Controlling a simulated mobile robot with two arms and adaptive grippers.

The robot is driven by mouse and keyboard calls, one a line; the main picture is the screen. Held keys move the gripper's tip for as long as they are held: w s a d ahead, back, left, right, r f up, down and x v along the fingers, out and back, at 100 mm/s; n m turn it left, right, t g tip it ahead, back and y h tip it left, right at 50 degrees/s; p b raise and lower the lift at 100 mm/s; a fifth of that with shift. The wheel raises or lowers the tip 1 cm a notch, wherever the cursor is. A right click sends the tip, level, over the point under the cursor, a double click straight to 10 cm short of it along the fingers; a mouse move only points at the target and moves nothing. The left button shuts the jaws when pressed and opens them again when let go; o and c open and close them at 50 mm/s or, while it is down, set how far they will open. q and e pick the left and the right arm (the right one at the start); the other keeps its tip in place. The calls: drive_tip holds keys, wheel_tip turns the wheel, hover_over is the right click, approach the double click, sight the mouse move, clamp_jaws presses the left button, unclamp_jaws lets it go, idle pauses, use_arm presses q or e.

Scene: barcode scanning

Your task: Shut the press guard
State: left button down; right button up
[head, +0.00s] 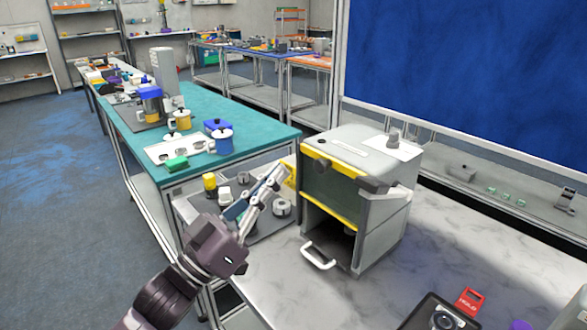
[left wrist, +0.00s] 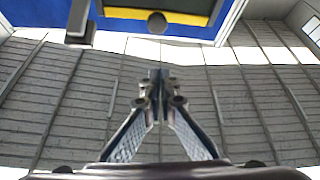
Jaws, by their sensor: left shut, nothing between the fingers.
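The press (head: 385,235) is a grey box on the light worktop. Its guard (head: 331,190) is a dark greenish pane with yellow edges over the upper front. Below the guard's lower yellow edge the front is open and dark inside. A white bar handle (head: 319,256) sticks out at the bottom front. My left gripper (head: 277,176) is shut and empty, left of the press front and apart from it, fingers pointing up and right. In the left wrist view the closed fingers (left wrist: 160,78) point toward a yellow edge (left wrist: 190,17) at the top. My right gripper is not in view.
A teal table (head: 245,130) with mugs and a white tray stands behind left. A grey tray (head: 255,230) with small parts lies beyond my left gripper. A red device (head: 469,300) and a dark device (head: 440,315) lie at the front right. The worktop between is clear.

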use_arm(q)
drive_tip(key=p+x, duration=0.3)
drive_tip(key=x, duration=0.6)
drive_tip(key=shift+s+d+f, duration=0.1)
drive_tip(key=shift+d+f, duration=0.05)
drive_tip(key=shift+f, duration=0.85)
drive_tip(key=shift+s+d+f, duration=0.1)
drive_tip(key=shift+f, duration=0.95)
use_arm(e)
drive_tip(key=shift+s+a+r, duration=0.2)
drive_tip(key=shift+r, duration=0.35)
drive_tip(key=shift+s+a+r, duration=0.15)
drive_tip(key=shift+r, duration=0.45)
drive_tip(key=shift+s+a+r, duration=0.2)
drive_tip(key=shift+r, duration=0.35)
use_arm(q)
drive_tip(key=b, duration=0.7)
approach(324, 186)
drive_tip(key=w+d, duration=0.2)
drive_tip(key=d, duration=0.1)
drive_tip(key=shift+a+r, duration=0.2)
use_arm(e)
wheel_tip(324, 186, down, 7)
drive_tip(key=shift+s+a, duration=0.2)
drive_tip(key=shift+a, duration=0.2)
